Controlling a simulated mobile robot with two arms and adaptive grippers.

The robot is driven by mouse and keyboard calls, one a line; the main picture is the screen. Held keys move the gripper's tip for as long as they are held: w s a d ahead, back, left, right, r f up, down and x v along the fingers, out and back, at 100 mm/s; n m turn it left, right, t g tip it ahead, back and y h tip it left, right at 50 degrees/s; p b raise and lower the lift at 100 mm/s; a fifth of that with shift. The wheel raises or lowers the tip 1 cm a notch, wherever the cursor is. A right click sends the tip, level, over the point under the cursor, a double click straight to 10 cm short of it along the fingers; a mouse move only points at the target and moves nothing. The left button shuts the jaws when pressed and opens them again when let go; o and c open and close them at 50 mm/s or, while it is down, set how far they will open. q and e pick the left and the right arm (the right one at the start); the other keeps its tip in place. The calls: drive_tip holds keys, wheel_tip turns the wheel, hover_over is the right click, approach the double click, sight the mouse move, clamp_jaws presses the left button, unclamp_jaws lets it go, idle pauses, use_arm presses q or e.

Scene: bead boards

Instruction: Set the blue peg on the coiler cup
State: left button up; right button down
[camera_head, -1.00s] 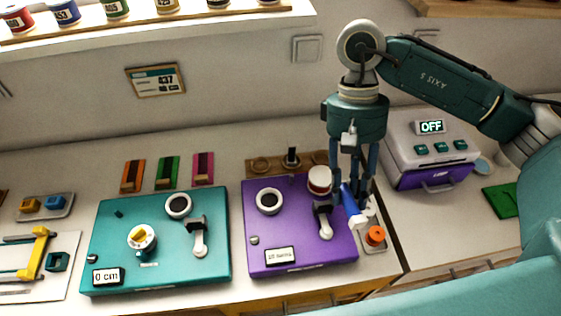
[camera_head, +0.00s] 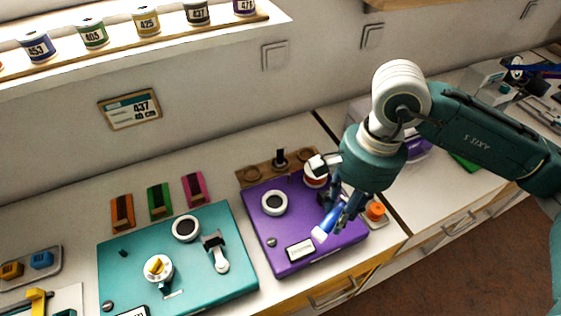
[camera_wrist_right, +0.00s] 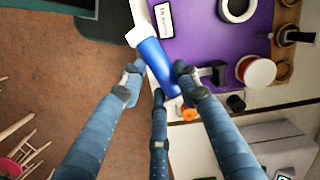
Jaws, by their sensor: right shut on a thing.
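The blue peg (camera_head: 328,223), blue with a white end, is held between the fingertips of my right gripper (camera_head: 339,211). It is tilted, over the front right part of the purple board (camera_head: 290,240). The wrist view shows the peg (camera_wrist_right: 158,66) between the fingers, its white end toward the board's edge. On the purple board is a white ring-shaped cup with a dark centre (camera_head: 274,203), left of the gripper and apart from the peg. A similar ring (camera_head: 186,228) is on the teal board (camera_head: 230,270). I cannot tell which is the coiler cup. My left gripper is not in view.
A white-and-red spool (camera_head: 315,174) stands at the purple board's back edge, close to my arm. An orange spool (camera_head: 376,211) is to the right. A wooden rack with a dark post (camera_head: 280,158) is behind. The teal board carries a lever (camera_head: 217,253) and a yellow knob (camera_head: 155,267).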

drive_tip(key=a+m, duration=0.1)
drive_tip(key=m+t, duration=0.1)
drive_tip(key=m, duration=0.1)
drive_tip(key=shift+w+a+f+h, duration=0.1)
drive_tip(key=shift+w+a+h, duration=0.25)
drive_tip(key=shift+h, duration=0.05)
drive_tip(key=w+a+n+y, duration=0.5)
drive_tip(key=w+n+y, duration=0.15)
drive_tip(key=n, duration=0.85)
drive_tip(key=w+a+n+y, duration=0.5)
drive_tip(key=n+y, duration=0.2)
drive_tip(key=n, duration=0.8)
use_arm(q)
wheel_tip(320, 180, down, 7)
drive_tip(key=b, duration=0.6)
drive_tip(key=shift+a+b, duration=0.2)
drive_tip(key=shift+b, duration=0.2)
use_arm(e)
drive_tip(key=f, duration=0.5)
drive_tip(key=shift+w+f, duration=0.25)
drive_tip(key=shift+f, duration=0.05)
